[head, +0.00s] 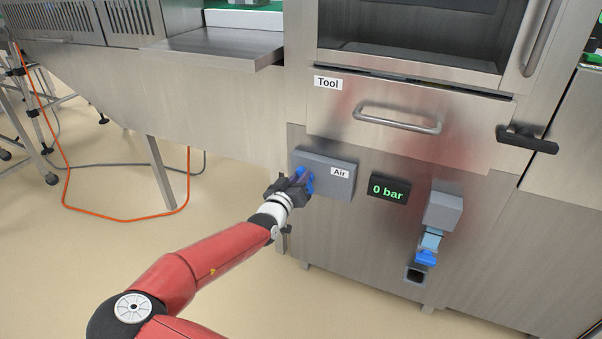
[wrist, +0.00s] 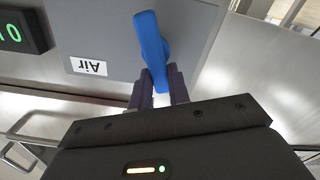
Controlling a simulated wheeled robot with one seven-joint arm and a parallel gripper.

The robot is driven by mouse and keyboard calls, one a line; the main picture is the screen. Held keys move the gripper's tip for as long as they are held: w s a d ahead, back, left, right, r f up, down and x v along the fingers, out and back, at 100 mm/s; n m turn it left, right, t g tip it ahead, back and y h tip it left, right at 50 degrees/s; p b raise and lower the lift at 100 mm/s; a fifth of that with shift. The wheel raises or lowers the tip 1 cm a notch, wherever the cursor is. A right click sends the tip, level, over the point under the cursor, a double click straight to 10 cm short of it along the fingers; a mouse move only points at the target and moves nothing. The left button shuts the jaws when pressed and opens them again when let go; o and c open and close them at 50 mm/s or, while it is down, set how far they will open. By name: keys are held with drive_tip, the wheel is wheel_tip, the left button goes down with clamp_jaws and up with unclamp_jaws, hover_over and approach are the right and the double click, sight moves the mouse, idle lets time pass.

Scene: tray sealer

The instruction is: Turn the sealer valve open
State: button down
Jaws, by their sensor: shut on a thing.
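The sealer valve is a blue lever handle (wrist: 151,47) on a grey box labelled "Air" (head: 341,182) on the sealer's lower front. In the head view the blue handle (head: 307,179) shows at the box's left end, partly hidden by my gripper (head: 300,179). In the wrist view my gripper (wrist: 160,83) has its two fingers on either side of the handle's near end, shut on it. In that view the handle runs roughly up the picture, slightly tilted. The display (head: 388,190) next to the box reads "0 bar" in green.
A drawer labelled "Tool" (head: 400,125) with a bar handle is above the box. A black handle (head: 527,139) sticks out at right. A grey unit with a blue part (head: 426,257) hangs lower right. An orange cable (head: 115,217) lies on the floor at left.

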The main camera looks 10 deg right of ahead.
drive_tip(key=shift+w+a+f+n+b, duration=0.2)
drive_tip(key=shift+f+n+b, duration=0.2)
drive_tip(key=shift+n, duration=1.8)
drive_tip(key=shift+w+a+f+n+b, duration=0.1)
drive_tip(key=shift+a+f+n+b, duration=0.2)
drive_tip(key=shift+n, duration=1.9)
drive_tip(key=shift+w+a+f+n+b, duration=0.15)
drive_tip(key=shift+f+n+b, duration=0.25)
drive_tip(key=shift+n, duration=1.8)
drive_tip(key=c, duration=1.3)
unclamp_jaws()
drive_tip(key=shift+d, duration=0.1)
drive_tip(key=shift+s, duration=0.1)
drive_tip(key=v, duration=0.7)
drive_tip(key=shift+s+a+b, duration=0.25)
drive_tip(key=shift+b, duration=0.15)
